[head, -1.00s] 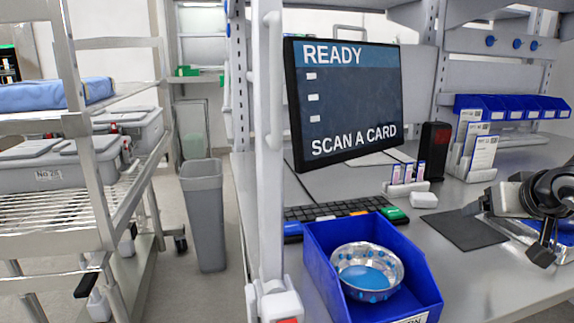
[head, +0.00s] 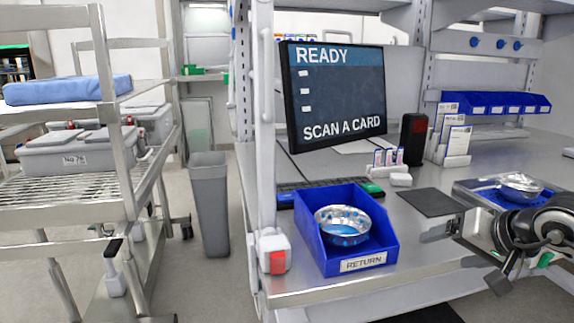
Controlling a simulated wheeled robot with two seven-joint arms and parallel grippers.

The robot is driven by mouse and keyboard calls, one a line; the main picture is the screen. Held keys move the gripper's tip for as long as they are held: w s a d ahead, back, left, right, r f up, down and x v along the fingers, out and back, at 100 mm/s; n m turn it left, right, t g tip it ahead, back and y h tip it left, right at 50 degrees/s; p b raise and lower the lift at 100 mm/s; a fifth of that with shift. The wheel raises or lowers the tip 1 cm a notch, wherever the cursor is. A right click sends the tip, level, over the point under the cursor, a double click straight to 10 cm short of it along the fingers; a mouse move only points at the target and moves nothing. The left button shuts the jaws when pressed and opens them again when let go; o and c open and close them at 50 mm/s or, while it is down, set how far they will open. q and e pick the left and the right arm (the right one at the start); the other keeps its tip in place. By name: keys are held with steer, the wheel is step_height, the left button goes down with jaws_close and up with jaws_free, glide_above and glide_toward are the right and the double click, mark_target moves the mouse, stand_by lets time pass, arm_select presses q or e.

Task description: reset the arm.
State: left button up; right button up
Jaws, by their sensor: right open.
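My right gripper (head: 447,230) comes in from the right edge, over the front of the steel bench (head: 300,290). Its jaws are open, with nothing seen between them. It is in front of a blue tray (head: 468,192) that holds a shiny metal bowl (head: 520,186), and it partly hides the tray. My left gripper and arm are not in view.
A blue bin labelled RETURN (head: 388,238) holds a metal bowl (head: 345,222) with blue contents. A screen (head: 338,98) reads READY, SCAN A CARD. A dark mat (head: 427,202) lies bare. A wire cart (head: 60,200) and grey waste bin (head: 210,205) stand left.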

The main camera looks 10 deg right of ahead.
steer(key=s+a+f+m+t+y+p, duration=0.1)
steer(key=s+a+f+m+t+y, duration=0.15)
steer(key=a+m+y, duration=0.6)
steer(key=s+a+f+m+t+y, duration=0.25)
steer(key=a+m, duration=0.75)
steer(key=m, duration=0.8)
steer(key=s+a+f+n+g+h, duration=0.1)
steer(key=s+f+n+h, duration=0.3)
steer(key=f+n, duration=0.5)
steer(key=s+a+f+n+g+h, duration=0.2)
steer(key=s+f+n+h, duration=0.3)
steer(key=n, duration=2)
steer(key=s+f, duration=0.3)
steer(key=f, duration=0.1)
steer(key=shift+s+a+f+p, duration=0.25)
steer(key=shift+a+f+p, duration=0.15)
steer(key=shift+n, duration=0.25)
